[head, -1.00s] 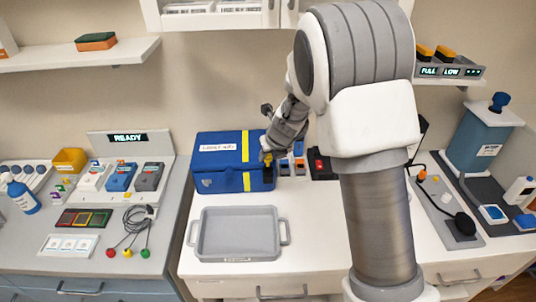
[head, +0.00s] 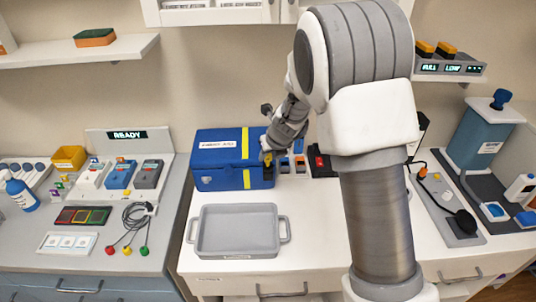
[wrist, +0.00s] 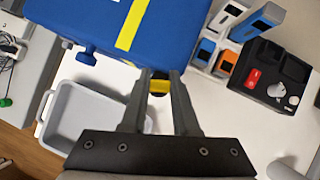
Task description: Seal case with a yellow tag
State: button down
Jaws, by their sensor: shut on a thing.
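The blue case (head: 218,160) with a yellow stripe stands closed at the back of the white counter; it also shows at the top of the wrist view (wrist: 170,25). My gripper (head: 266,158) is at the case's right end. In the wrist view my gripper (wrist: 159,82) has its two fingers on either side of a small yellow tag (wrist: 159,87), and it is shut on it. The tag is right by the case's edge. I cannot tell whether it touches the case or is threaded through anything.
A grey tray (head: 238,252) with handles lies in front of the case. A rack of small devices (wrist: 222,40) and a black box with a red switch (wrist: 270,75) stand beside my gripper. The left counter holds a READY station (head: 125,140). The white counter's front right is clear.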

jog(key=shift+f+b, duration=0.3)
jog(key=shift+f, duration=0.15)
jog(key=c, duration=0.6)
grip_release()
jog(key=shift+d, duration=0.1)
jog(key=shift+r, duration=0.15)
